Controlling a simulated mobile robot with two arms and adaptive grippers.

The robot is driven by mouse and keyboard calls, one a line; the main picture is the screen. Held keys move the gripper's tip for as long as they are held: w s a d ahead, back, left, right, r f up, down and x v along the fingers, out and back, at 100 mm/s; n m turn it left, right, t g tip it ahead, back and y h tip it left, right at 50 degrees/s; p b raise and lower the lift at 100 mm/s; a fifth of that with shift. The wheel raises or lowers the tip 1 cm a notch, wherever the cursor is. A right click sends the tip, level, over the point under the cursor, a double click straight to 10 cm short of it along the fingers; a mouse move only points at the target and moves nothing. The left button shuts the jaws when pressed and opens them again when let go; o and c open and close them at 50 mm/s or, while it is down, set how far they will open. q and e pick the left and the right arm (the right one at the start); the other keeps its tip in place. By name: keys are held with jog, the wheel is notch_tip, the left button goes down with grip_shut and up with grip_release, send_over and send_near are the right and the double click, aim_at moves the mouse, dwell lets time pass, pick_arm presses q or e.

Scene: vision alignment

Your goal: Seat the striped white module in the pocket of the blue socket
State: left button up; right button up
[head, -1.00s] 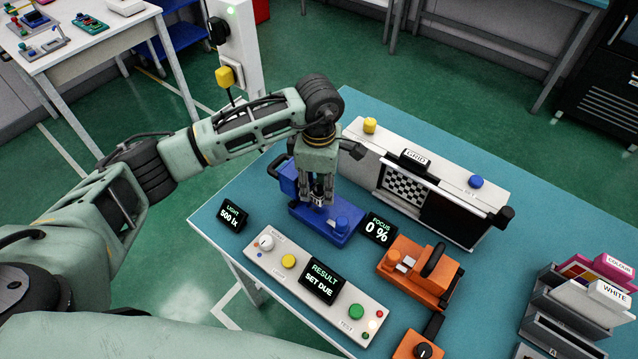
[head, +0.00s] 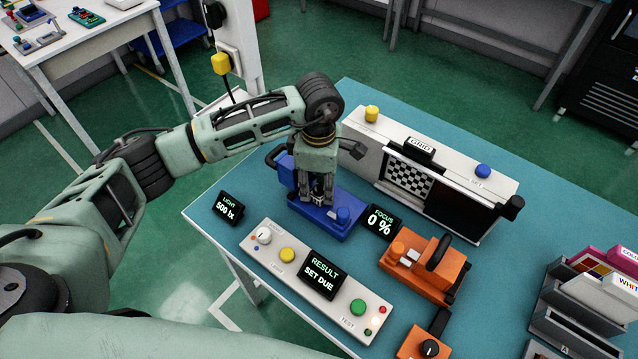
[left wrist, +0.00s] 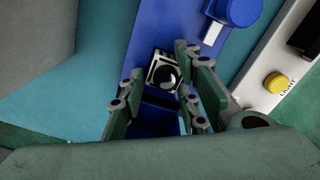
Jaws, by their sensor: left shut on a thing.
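The blue socket (head: 325,220) stands on the teal table, with a round blue knob on its right part. My left gripper (head: 318,196) points down over the socket's left part. In the left wrist view its fingers (left wrist: 160,88) are shut on the module (left wrist: 163,74), a small pale block with a dark round lens-like face. The blue socket (left wrist: 205,55) lies right behind and around it there. A darker blue recess shows between the fingers. Fingers hide the module in the head view, so I cannot tell how deep it sits. My right gripper is not in view.
The control panel (head: 290,262) lies in front of the socket, and the focus display (head: 380,222) stands close to its right. The white grid unit (head: 350,160) is behind. An orange fixture (head: 425,268) and tray rack (head: 570,310) stand farther right.

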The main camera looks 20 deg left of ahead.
aim_at(319, 187)
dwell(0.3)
pick_arm(q)
jog(key=o, duration=1.2)
jog(key=shift+o, duration=0.2)
jog(key=shift+f, duration=0.1)
notch_tip(319, 187, up, 12)
